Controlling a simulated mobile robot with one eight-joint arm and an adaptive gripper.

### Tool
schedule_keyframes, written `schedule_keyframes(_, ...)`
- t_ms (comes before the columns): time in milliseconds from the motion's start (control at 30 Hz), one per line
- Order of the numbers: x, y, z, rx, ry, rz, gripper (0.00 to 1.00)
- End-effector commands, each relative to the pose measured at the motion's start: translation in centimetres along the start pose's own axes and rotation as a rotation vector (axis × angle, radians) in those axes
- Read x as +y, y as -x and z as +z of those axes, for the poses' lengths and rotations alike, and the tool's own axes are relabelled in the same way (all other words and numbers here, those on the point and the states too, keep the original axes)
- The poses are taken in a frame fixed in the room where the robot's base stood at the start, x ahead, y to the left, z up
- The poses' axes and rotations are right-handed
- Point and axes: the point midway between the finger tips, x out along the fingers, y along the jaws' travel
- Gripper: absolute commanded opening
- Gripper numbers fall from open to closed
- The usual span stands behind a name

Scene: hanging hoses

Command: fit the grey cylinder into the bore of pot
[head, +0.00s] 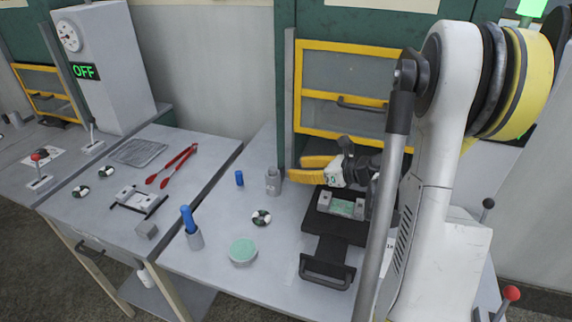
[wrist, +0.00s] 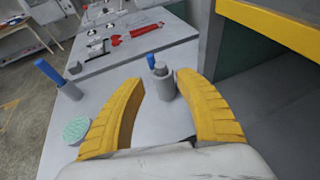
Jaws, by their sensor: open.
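A grey pot (head: 273,186) stands upright on the table left of my gripper. A narrower grey cylinder (head: 273,172) shows at its top and seems to stand in the bore; I cannot tell how deep it sits. In the wrist view the pot (wrist: 166,88) and the cylinder (wrist: 160,69) lie ahead between my fingers. My gripper (head: 296,168) has yellow fingers, spread apart with nothing between them in contact. It also shows in the wrist view (wrist: 161,78), short of the pot.
A small blue cylinder (head: 239,178) stands just left of the pot. Another grey holder (head: 195,240) carries a blue cylinder (head: 188,217). A green-topped disc (head: 242,250) and a checkered disc (head: 262,217) lie in front. A yellow-framed cabinet (head: 295,95) rises behind.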

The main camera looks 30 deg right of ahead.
Motion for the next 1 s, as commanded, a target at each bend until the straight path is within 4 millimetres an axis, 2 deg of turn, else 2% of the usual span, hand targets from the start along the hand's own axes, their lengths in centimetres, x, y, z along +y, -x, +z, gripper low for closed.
schedule_keyframes(67, 0.0, 0.8, 0.1, 0.001, 0.0, 0.0, 0.41)
schedule_keyframes(167, 0.7, 1.0, 0.4, 0.016, 0.038, 0.007, 0.41)
schedule_keyframes(267, 2.7, 0.4, 1.2, 0.069, 0.166, 0.031, 0.41)
schedule_keyframes(333, 5.0, -0.1, 2.1, 0.125, 0.318, 0.06, 0.41)
schedule_keyframes(533, 12.8, 0.1, 3.8, 0.293, 0.894, 0.197, 0.41)
schedule_keyframes(700, 18.8, 2.1, 4.2, 0.388, 1.416, 0.346, 0.41)
schedule_keyframes(900, 24.1, 5.8, 3.7, 0.443, 2.045, 0.548, 0.41)
schedule_keyframes(1000, 25.7, 7.5, 3.4, 0.451, 2.326, 0.642, 0.41)
